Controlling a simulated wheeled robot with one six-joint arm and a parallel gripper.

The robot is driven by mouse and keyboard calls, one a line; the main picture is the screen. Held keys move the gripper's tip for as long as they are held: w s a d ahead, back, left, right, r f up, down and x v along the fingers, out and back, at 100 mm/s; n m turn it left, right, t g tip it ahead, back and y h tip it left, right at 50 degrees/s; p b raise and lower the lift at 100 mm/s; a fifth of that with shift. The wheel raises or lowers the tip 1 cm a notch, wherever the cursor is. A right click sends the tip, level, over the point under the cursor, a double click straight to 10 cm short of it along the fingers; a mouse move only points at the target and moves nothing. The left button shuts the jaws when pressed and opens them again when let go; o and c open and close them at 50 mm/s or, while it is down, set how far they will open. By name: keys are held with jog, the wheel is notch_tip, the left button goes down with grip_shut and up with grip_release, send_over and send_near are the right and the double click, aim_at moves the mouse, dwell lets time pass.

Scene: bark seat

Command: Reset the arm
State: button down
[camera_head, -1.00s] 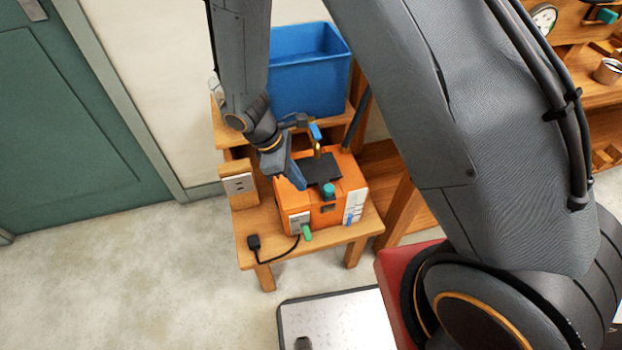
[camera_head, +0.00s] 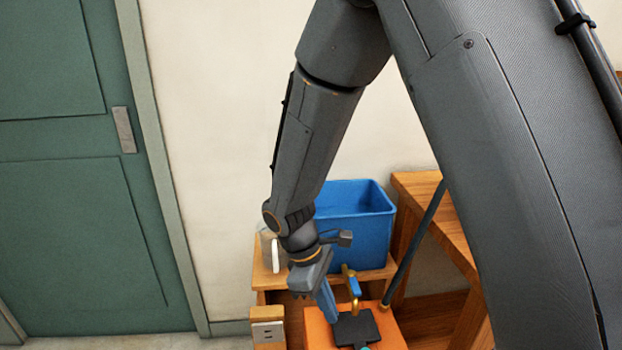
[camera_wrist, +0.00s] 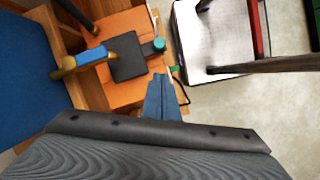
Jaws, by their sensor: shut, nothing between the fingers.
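My gripper (camera_head: 327,305) hangs from my arm above the orange box, left of the black plate on its top. Its blue fingers are together with nothing between them. In the wrist view the shut gripper (camera_wrist: 159,82) points toward the box's edge, close to a green part. The orange box (camera_head: 318,328) carries a black plate (camera_head: 357,328) and a brass piece with a blue part (camera_head: 354,287). In the wrist view the box (camera_wrist: 120,25) also shows a teal knob (camera_wrist: 159,43). The box's lower part is cut off in the head view.
A blue bin (camera_head: 355,225) stands on a wooden shelf behind the box. A wooden block with a socket (camera_head: 267,329) is left of it. A wooden bench (camera_head: 435,215) is at right, a green door (camera_head: 70,230) at left. Pale floor (camera_wrist: 245,120) shows in the wrist view.

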jog(key=s+d+r+m+y, duration=0.1)
jog(key=s+d+r+m, duration=0.3)
jog(key=d+m, duration=0.3)
jog(key=s+d+r+m+t+y, duration=0.1)
jog(key=s+d+r+m+y, duration=0.1)
jog(key=s+d+r+m, duration=0.3)
jog(key=d+r+m+p, duration=0.1)
jog(key=d+m, duration=0.1)
jog(key=d, duration=0.1)
jog(key=shift+s+y, duration=0.2)
jog(key=shift+y, duration=0.1)
